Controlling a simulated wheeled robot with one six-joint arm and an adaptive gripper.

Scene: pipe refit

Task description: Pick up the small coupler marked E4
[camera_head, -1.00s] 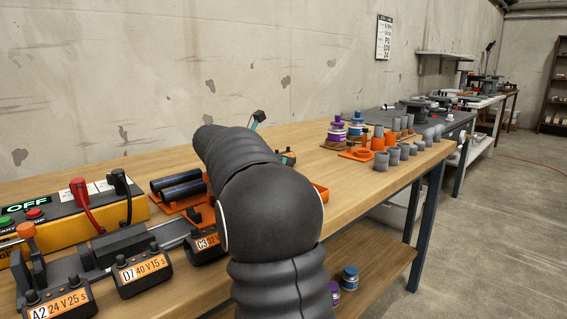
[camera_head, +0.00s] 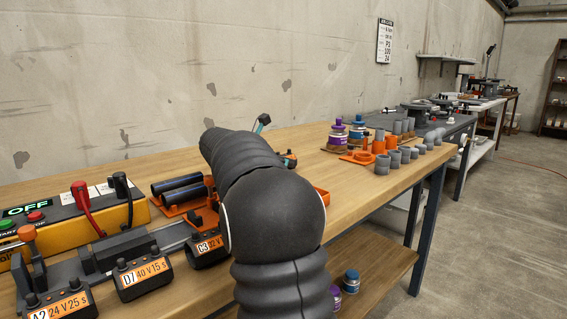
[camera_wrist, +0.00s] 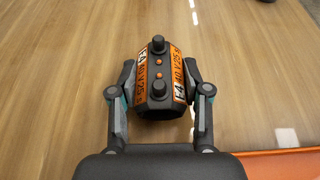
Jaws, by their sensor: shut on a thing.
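The coupler marked E4 (camera_wrist: 158,78) is a small dark block with orange labels reading "E4 40 V 25 s" and two black knobs on top. It sits between the fingers of my gripper (camera_wrist: 160,92) in the wrist view. The fingers press on its left and right sides, so the gripper is shut on it. Bare wooden tabletop shows beneath and around it; I cannot tell its height above the wood. In the head view my own arm hides most of the gripper and the coupler.
Couplers A2 (camera_head: 57,303), D7 (camera_head: 142,277) and C3 (camera_head: 207,249) stand at the left of the bench (camera_head: 300,138). Behind them is a yellow control box (camera_head: 62,236). An orange tray edge (camera_wrist: 285,164) is at the lower right of the wrist view. Grey pipe fittings (camera_head: 396,158) stand farther right.

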